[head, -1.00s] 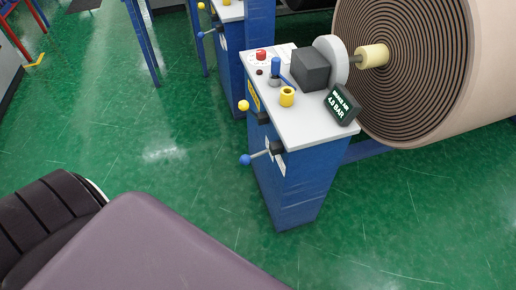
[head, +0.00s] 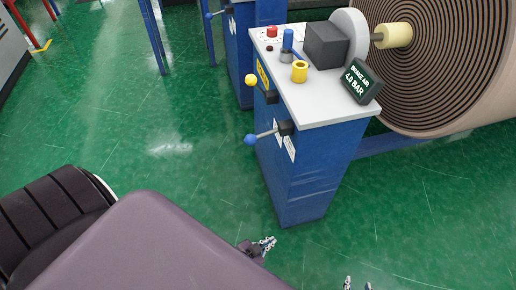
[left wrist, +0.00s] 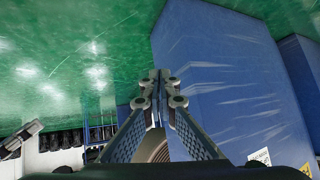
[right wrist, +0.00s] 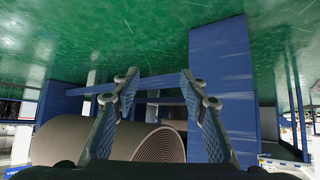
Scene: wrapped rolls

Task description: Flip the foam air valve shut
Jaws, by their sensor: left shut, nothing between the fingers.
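A blue stand (head: 310,170) with a grey top carries two levers on its side. The upper lever ends in a yellow ball (head: 251,80); the lower has a grey rod and a blue ball (head: 250,140) pointing left. I cannot read which lever is the foam air valve. My left gripper (head: 268,243) is shut and empty, low near the stand's foot and below the levers. In the left wrist view its fingertips (left wrist: 158,78) meet in front of the stand's blue side. My right gripper (head: 357,283) is open and empty at the bottom edge; the right wrist view shows its spread fingers (right wrist: 160,78).
The stand's top holds a red button (head: 272,31), a small blue lever (head: 288,38), a yellow ring (head: 299,71) and a brake air display (head: 361,81) reading 4.0 bar. A large brown roll (head: 440,60) lies to the right. Green floor is open at left.

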